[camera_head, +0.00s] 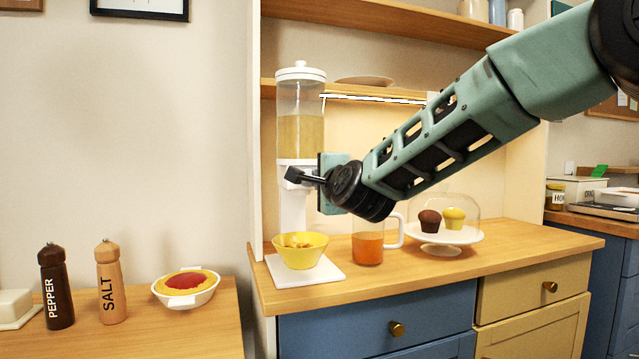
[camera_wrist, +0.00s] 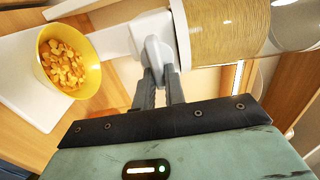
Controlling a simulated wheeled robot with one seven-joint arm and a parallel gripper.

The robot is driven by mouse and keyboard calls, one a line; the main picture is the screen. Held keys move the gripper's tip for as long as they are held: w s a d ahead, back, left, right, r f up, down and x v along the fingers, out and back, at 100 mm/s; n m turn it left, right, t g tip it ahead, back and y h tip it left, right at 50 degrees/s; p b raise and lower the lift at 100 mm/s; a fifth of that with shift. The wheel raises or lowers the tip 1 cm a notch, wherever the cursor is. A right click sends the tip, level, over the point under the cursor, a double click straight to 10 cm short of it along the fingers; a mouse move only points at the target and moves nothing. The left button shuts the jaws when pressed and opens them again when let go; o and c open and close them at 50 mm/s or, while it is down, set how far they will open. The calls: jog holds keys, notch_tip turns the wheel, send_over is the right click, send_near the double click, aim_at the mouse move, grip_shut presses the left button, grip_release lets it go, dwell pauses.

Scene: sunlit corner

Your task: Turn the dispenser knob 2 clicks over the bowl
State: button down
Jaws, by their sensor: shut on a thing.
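The dispenser (camera_head: 301,130) stands on the counter, with a clear hopper of tan grain and a white body; its hopper also shows in the wrist view (camera_wrist: 225,28). Its white knob (camera_wrist: 154,52) sits on the front of the body. My gripper (camera_wrist: 160,78) is shut on the knob; in the head view the gripper (camera_head: 297,175) reaches it from the right. The yellow bowl (camera_head: 300,256) stands below the outlet, and the wrist view shows yellow-orange pieces in the bowl (camera_wrist: 90,78). The knob is mostly hidden in the head view.
The bowl stands on a white board (camera_head: 330,272). A glass mug of orange drink (camera_head: 367,249) is close to its right, under my arm. A cake stand (camera_head: 440,237) with two muffins under a clear dome is further right. A shelf (camera_head: 400,95) runs behind the hopper.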

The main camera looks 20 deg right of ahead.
jog(key=c, duration=1.5)
grip_release()
jog(key=shift+o, duration=0.2)
jog(key=s, duration=1.7)
jog(key=shift+s, duration=0.25)
